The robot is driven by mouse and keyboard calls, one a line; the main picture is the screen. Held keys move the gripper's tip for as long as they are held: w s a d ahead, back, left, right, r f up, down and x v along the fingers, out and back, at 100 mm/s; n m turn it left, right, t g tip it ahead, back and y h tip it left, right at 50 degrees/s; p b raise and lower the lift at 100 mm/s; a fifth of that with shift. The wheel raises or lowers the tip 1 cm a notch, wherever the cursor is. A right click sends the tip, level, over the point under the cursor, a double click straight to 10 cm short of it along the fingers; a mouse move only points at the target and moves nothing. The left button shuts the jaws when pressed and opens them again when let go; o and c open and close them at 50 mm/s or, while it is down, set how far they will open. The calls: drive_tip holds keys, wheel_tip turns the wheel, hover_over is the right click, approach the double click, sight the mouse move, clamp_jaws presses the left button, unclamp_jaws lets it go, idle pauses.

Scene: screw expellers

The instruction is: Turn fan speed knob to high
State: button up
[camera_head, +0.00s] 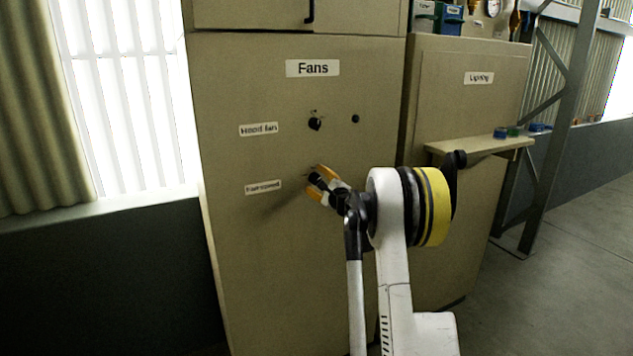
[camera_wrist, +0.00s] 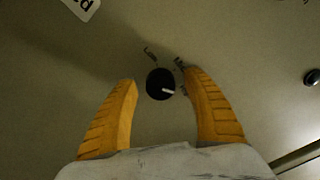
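The fan speed knob (camera_wrist: 158,82) is a round black dial on the beige panel in the wrist view. Its white pointer mark lies at its lower right and points right. Small labels sit around it; one at its upper left seems to read "Low", and those on the right are partly hidden by a finger. My gripper (camera_wrist: 161,78) is open, with its yellow fingers on the left and right of the knob, apart from it. In the head view my gripper (camera_head: 322,184) is at the panel beside the "Fan speed" label (camera_head: 263,187), and hides the knob.
Above on the "Fans" cabinet (camera_head: 230,80) are another black knob (camera_head: 315,124) by the "Hood fans" label (camera_head: 258,129) and a small dark button (camera_head: 355,119). A "Lighting" cabinet (camera_head: 490,110) with a shelf (camera_head: 480,146) stands to the right.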

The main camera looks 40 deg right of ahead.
drive_tip(key=v, duration=1.2)
idle(0.4)
drive_tip(key=a+r+n+g+y, duration=0.15)
drive_tip(key=a+n, duration=0.25)
drive_tip(key=a, duration=0.7)
drive_tip(key=a+r+n+g+y, duration=0.1)
drive_tip(key=a+r+n+y, duration=0.3)
drive_tip(key=a, duration=0.6)
drive_tip(key=s+a+f+n+g+y, duration=0.1)
drive_tip(key=s+a+f+n+g, duration=0.1)
drive_tip(key=s+a+n, duration=0.45)
drive_tip(key=s+a+f+n+g, duration=0.2)
drive_tip(key=s+a+n, duration=0.1)
drive_tip(key=a, duration=0.7)
drive_tip(key=s+a+f+n+g, duration=0.1)
drive_tip(key=s+a+f+n, duration=0.1)
drive_tip(key=s, duration=0.4)
drive_tip(key=s+a+f+n+g+h, duration=0.1)
drive_tip(key=s+a+f+n, duration=0.1)
drive_tip(key=s, duration=0.5)
drive_tip(key=s+a+f+n+g+h, duration=0.1)
drive_tip(key=s+a+f+n+g, duration=0.1)
drive_tip(key=s+n, duration=0.3)
drive_tip(key=shift+s+a+f, duration=0.3)
drive_tip(key=shift+s+f, duration=0.45)
drive_tip(key=shift+s, duration=0.15)
